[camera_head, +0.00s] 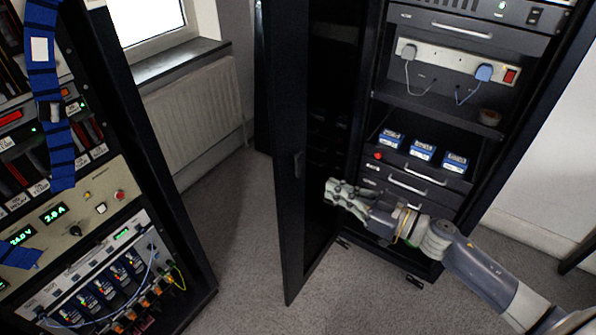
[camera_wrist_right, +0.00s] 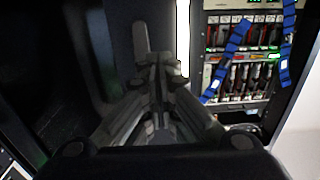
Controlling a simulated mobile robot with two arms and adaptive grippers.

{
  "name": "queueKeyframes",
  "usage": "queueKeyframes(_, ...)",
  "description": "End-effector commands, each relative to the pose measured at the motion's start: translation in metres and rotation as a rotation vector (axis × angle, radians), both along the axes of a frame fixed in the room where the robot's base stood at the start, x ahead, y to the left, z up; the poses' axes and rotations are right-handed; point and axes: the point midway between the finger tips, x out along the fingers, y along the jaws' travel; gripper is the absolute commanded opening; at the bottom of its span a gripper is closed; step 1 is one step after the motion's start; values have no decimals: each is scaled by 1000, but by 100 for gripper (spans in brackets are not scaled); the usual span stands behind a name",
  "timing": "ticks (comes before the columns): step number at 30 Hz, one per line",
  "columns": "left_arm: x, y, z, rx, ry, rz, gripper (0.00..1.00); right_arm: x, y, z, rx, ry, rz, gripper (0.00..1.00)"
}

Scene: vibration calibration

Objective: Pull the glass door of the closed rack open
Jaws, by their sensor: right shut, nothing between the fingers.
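The rack (camera_head: 545,75) stands at the right in the head view. Its black-framed glass door (camera_head: 288,210) stands swung out from the rack's left side, with the shelves and drawers exposed. A small handle (camera_head: 299,165) shows on the door's frame. My right gripper (camera_head: 333,192) is shut and empty, on the rack side of the door, close to its inner face; I cannot tell whether it touches. In the right wrist view the shut fingers (camera_wrist_right: 158,62) point toward a dark upright panel, probably the door frame. My left gripper is not in view.
Another rack (camera_head: 150,180) with blue straps (camera_head: 60,150) stands at the left; it also shows in the wrist view (camera_wrist_right: 245,60). A radiator (camera_head: 195,110) is under the window behind. Grey carpet (camera_head: 235,200) is clear between the left rack and the door.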

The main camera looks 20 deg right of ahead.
Motion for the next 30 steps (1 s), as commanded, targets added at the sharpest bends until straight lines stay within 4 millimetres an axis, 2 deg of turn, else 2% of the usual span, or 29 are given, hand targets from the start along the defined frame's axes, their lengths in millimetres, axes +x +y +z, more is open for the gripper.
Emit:
queueKeyframes(3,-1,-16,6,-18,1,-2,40,15,11,3,2,-3,0,0)
queueKeyframes(6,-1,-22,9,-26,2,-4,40,27,21,3,3,-3,-1,0)
queueKeyframes(18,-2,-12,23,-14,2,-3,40,74,58,2,4,0,-2,0)
queueKeyframes(24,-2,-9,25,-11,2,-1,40,84,66,1,1,0,-1,0)
queueKeyframes(30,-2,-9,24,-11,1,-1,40,85,67,0,1,1,-1,0)
